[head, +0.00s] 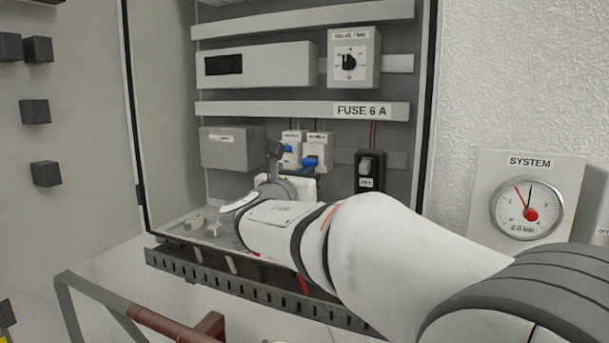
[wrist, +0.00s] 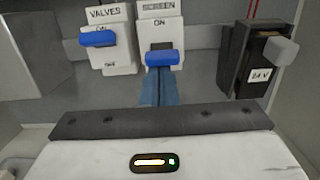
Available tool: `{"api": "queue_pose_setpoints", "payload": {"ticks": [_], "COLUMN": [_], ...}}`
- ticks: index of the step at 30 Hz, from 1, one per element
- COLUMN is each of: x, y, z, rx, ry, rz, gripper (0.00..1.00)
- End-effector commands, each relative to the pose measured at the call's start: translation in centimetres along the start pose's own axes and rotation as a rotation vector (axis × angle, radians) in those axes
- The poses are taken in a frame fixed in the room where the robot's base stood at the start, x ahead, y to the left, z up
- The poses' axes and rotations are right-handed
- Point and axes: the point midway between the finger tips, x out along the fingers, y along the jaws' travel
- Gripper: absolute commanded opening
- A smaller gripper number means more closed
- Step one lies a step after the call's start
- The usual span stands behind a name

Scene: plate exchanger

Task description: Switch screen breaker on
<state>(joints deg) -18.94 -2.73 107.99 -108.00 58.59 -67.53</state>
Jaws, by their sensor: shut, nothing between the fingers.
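The screen breaker (wrist: 160,32) is a white block with "ON" printed near its top. Its blue lever (wrist: 163,58) sits low, well below the "ON" mark. The valves breaker (wrist: 108,62) stands to its left, with its blue lever (wrist: 97,39) up by its upper mark. Both breakers also show in the head view, the screen one (head: 318,139) on the right. My gripper (wrist: 160,72) is shut and empty. Its fingertips are just below the screen lever; I cannot tell whether they touch it. The screen breaker's lower mark is hidden.
A black fuse holder (head: 369,170) with red wires stands right of the breakers. A grey box (head: 229,148) is to their left. The "FUSE 6 A" rail (head: 290,109) runs above, and the cabinet's right wall (head: 421,105) is beyond the fuse holder.

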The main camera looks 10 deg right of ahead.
Motion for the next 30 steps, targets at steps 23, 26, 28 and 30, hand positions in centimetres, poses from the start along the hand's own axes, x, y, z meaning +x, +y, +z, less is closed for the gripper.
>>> {"api": "queue_pose_setpoints", "payload": {"ticks": [23, 26, 28, 30], "x": [-0.6, -0.6, -0.7, -1.0], "y": [-0.1, -0.1, -0.1, 0.0], "z": [1.7, 1.5, 1.1, 0.5], "rx": [0.0, 0.0, 0.0, 0.0], "ry": [-0.001, 0.0, 0.0, 0.0], "rz": [-0.001, -0.001, -0.001, -0.001], "gripper": [0.0, 0.0, 0.0, 0.0]}}
